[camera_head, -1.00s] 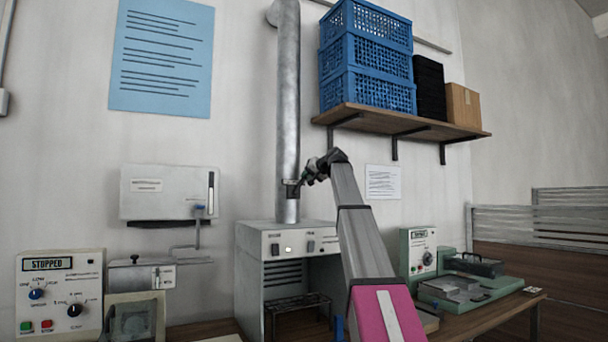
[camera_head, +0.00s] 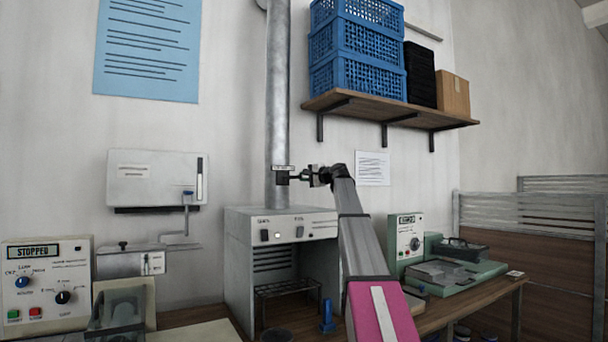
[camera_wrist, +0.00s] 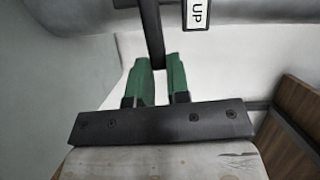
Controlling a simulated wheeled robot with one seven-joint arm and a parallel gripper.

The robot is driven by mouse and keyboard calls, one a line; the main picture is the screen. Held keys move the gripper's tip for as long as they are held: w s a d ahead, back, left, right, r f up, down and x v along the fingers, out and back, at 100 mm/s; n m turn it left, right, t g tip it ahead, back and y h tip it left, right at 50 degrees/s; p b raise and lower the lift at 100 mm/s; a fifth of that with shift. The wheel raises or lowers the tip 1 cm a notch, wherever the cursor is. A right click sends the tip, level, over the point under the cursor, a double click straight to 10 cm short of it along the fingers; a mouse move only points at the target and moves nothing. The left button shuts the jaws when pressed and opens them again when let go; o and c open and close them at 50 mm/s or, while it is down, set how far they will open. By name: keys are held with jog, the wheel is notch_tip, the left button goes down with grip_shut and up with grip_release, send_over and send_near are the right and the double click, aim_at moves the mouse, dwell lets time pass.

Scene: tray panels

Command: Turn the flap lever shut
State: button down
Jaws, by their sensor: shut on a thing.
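The flap lever (camera_wrist: 152,35) is a dark bar that runs down from the top of the wrist view to my gripper's fingertips. In the head view it is a small dark part (camera_head: 283,179) on the grey metal duct (camera_head: 278,110), just below a small label plate. My gripper (camera_wrist: 160,62) has green fingers and is shut on the lever's end. In the head view my gripper (camera_head: 300,177) reaches the lever from the right, about level.
A grey hood box (camera_head: 282,225) with switches stands below the duct. A wooden shelf (camera_head: 390,110) with blue crates (camera_head: 357,45) is above right. A white wall box (camera_head: 157,178) hangs left. A green device (camera_head: 405,245) stands on the bench at right.

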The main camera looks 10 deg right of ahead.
jog(key=shift+f+m, duration=0.5)
jog(key=c, duration=1.1)
grip_release()
jog(key=v, duration=1)
jog(key=shift+s+d+f, duration=0.25)
jog(key=shift+s+d, duration=0.05)
jog(key=shift+s, duration=0.1)
